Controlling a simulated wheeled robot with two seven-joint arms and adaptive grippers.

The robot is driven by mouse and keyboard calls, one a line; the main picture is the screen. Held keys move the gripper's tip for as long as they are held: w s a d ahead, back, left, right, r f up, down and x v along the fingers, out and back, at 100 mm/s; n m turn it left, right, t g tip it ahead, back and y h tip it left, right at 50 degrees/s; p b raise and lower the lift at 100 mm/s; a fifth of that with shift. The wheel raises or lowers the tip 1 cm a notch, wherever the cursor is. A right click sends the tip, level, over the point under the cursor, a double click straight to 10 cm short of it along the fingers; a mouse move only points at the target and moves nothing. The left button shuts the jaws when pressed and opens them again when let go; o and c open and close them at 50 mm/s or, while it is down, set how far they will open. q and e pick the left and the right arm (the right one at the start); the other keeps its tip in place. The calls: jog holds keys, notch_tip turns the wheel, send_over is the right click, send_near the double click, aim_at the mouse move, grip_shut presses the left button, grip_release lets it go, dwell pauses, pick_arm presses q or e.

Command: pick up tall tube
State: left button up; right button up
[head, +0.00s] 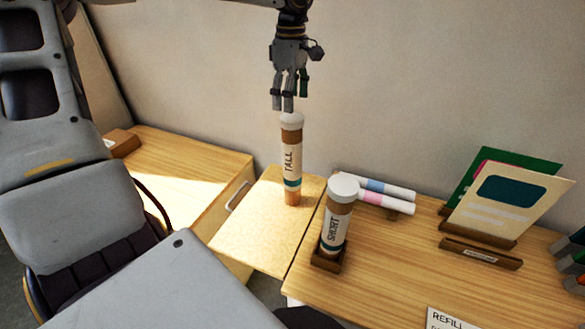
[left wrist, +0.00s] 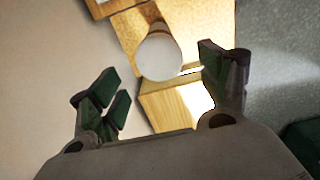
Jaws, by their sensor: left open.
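The tall tube (head: 291,158) stands upright near the back edge of a pale board (head: 262,222). It has a white cap, a label reading TALL and a teal band. My left gripper (head: 289,98) is open and points down, with its fingertips just above the cap. In the left wrist view the tube's round white cap (left wrist: 159,56) shows between the spread fingers (left wrist: 162,77). I cannot tell whether any finger touches it. My right gripper is not in view.
A short tube (head: 336,222) stands in a wooden holder to the right. White rolls (head: 372,194) lie behind it. Cards (head: 508,208) stand in a wooden rack farther right. A wooden surface (head: 180,165) lies at left. The wall is close behind.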

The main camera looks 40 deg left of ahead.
aim_at(291, 117)
pick_arm(q)
jog(key=shift+f, duration=2.65)
jog(key=shift+f+p, duration=0.1)
jog(key=shift+p, duration=0.2)
jog(key=shift+d+f+p, duration=0.15)
jog(key=shift+f+p, duration=0.2)
jog(key=shift+f, duration=0.5)
jog(key=shift+f+p, duration=0.4)
jog(key=shift+f, duration=1.25)
jog(key=c, duration=1.4)
jog(key=shift+w+r, duration=0.1)
jog(key=shift+r, duration=0.05)
jog(key=shift+c, duration=0.3)
